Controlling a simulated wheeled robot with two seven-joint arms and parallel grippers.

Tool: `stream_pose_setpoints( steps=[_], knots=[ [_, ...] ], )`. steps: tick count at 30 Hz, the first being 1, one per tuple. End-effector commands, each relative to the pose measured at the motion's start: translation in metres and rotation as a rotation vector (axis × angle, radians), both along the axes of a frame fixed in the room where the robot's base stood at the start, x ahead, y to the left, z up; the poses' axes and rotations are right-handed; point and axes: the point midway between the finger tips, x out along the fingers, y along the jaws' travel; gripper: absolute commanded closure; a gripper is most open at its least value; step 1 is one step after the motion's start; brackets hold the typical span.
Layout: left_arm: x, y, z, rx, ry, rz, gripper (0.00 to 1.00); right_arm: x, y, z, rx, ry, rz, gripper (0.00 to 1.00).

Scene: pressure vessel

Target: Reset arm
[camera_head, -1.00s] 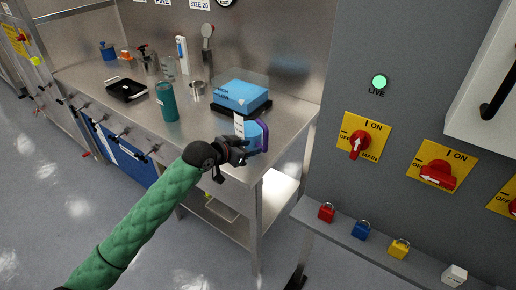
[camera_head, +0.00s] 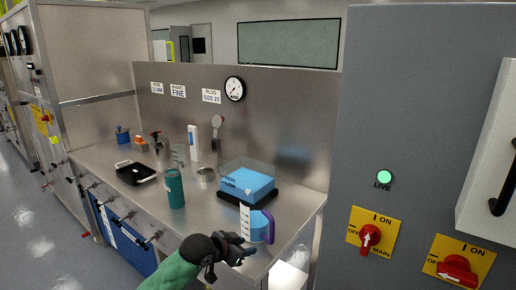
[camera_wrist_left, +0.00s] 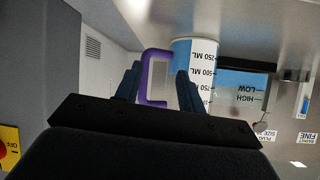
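A clear measuring jug (camera_head: 257,228) with a white scale strip, blue contents and a purple handle stands on the front right of the steel bench. My left gripper (camera_head: 240,247) is just in front of and below it in the head view. In the left wrist view, the two dark fingers of my left gripper (camera_wrist_left: 158,88) are spread apart and empty. The purple handle (camera_wrist_left: 147,78) shows beyond the gap between them, with the jug's scale (camera_wrist_left: 201,72) to its right. My right gripper is in neither view.
The steel bench (camera_head: 222,218) also bears a teal cup (camera_head: 174,188), a black tray (camera_head: 135,173) and a blue block on a dark base (camera_head: 247,181). A grey cabinet with red switches (camera_head: 370,238) stands close on the right.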

Motion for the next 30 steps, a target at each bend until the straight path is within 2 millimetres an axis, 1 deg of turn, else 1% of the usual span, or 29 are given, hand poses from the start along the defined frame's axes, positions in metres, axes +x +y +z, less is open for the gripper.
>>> stream_pose_setpoints(
  steps=[3,6,9,14,17,20,26,30],
  knots=[
    [0.008,0.026,0.006,0.104,-0.016,0.073,0.61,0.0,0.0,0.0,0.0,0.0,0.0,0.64],
    [0.014,0.045,0.015,0.163,-0.027,0.142,0.61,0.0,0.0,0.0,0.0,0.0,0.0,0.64],
    [0.01,0.061,0.007,0.204,-0.009,0.211,0.61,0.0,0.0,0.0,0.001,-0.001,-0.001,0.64],
    [-0.003,0.077,-0.014,0.235,0.037,0.284,0.61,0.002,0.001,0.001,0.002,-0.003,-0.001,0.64],
    [-0.015,0.086,-0.033,0.249,0.073,0.326,0.61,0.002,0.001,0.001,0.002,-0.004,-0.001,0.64],
    [-0.032,0.095,-0.056,0.261,0.121,0.369,0.61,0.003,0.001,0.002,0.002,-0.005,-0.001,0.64],
    [-0.078,0.112,-0.114,0.277,0.241,0.451,0.61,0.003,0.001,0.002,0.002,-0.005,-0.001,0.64],
    [-0.115,0.119,-0.154,0.279,0.325,0.495,0.61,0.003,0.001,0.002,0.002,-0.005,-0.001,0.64]
  ],
)
